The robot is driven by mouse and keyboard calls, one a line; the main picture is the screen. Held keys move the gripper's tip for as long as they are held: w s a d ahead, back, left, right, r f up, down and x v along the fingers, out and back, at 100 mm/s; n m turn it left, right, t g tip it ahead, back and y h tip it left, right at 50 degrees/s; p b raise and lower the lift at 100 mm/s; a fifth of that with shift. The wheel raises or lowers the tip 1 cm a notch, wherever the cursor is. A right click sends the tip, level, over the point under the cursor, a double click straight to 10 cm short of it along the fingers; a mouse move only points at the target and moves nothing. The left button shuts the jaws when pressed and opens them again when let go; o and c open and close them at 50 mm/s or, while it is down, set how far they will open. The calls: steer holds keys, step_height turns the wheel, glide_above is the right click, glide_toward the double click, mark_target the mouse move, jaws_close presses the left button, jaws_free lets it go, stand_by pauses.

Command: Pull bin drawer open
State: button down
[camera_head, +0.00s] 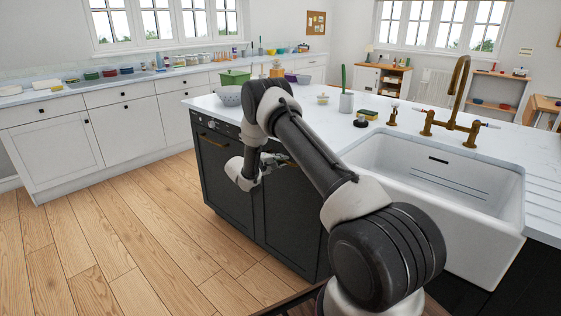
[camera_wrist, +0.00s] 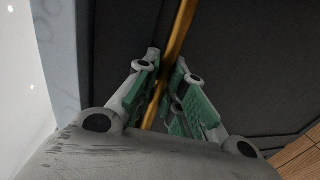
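The dark drawer front (camera_head: 285,205) is on the side of the island, facing the wood floor, and its panel (camera_wrist: 240,60) fills most of the wrist view. A brass bar handle (camera_wrist: 183,28) crosses the wrist view at a slant. My gripper (camera_wrist: 168,75) has its green-padded fingers drawn close together on either side of this handle, and looks shut on it. In the head view my gripper (camera_head: 272,160) is at the upper part of the dark front, partly hidden by my arm. I see no clear gap showing the front pulled out.
The wood floor (camera_head: 130,240) at left is clear.

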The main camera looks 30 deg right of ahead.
steer(key=shift+a, duration=0.1)
steer(key=f+v, duration=0.3)
steer(key=v, duration=1.3)
steer(key=a+f+v, duration=0.1)
steer(key=f+v, duration=0.3)
steer(key=v, duration=1.3)
steer(key=a+f+v, duration=0.1)
steer(key=f+v, duration=0.2)
steer(key=v, duration=1.4)
steer(key=shift+s+f, duration=0.25)
steer(key=c, duration=1.5)
jaws_free()
steer(key=v, duration=1.2)
steer(key=shift+a+f, duration=0.1)
